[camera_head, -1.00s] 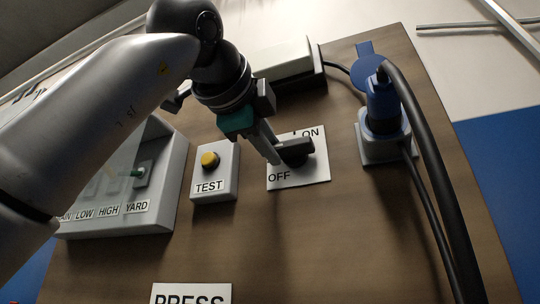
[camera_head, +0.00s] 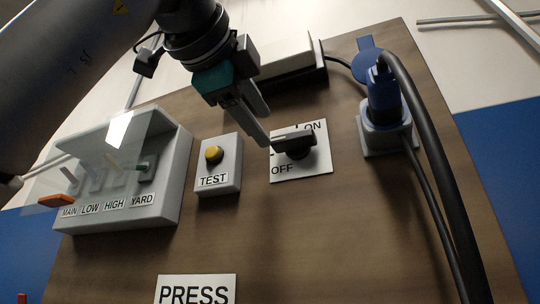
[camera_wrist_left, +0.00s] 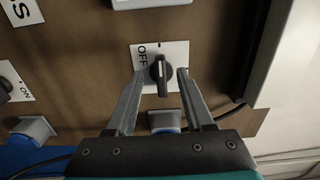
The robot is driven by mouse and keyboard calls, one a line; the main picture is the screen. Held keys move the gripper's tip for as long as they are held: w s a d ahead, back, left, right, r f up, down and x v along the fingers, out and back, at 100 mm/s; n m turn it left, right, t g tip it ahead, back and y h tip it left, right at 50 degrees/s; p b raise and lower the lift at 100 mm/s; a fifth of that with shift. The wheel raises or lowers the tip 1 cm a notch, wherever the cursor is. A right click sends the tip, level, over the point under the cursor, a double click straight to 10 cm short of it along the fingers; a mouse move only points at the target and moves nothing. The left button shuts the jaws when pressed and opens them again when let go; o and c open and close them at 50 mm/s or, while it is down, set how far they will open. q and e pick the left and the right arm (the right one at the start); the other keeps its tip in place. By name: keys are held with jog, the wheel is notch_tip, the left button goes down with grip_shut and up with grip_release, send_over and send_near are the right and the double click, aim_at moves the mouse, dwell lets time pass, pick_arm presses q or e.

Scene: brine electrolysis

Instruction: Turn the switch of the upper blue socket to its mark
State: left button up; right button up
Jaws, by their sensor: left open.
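The switch, a black knob (camera_head: 294,142) on a white ON/OFF plate (camera_head: 318,165), sits left of the upper blue socket (camera_head: 385,110), which holds a blue plug with a thick black cable. In the wrist view the knob (camera_wrist_left: 160,76) lies lengthwise between the fingers. Its white line points roughly at a short black mark beside OFF. My left gripper (camera_head: 258,128) is open, at the upper left of the plate, with the fingers (camera_wrist_left: 158,85) to either side of the knob. Whether they touch it is unclear. My right gripper is not in view.
A yellow TEST button box (camera_head: 230,180) and a clear-covered breaker box (camera_head: 165,205) stand left of the plate. A pale box (camera_head: 285,58) lies behind. The wrist view shows another switch (camera_wrist_left: 8,88) and blue socket (camera_wrist_left: 30,132). A PRESS sign (camera_head: 197,289) is in front.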

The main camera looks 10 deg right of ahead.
pick_arm(q)
jog(key=b+v, duration=0.1)
jog(key=v, duration=0.8)
jog(key=shift+s+a, duration=0.25)
jog(key=shift+s, duration=0.05)
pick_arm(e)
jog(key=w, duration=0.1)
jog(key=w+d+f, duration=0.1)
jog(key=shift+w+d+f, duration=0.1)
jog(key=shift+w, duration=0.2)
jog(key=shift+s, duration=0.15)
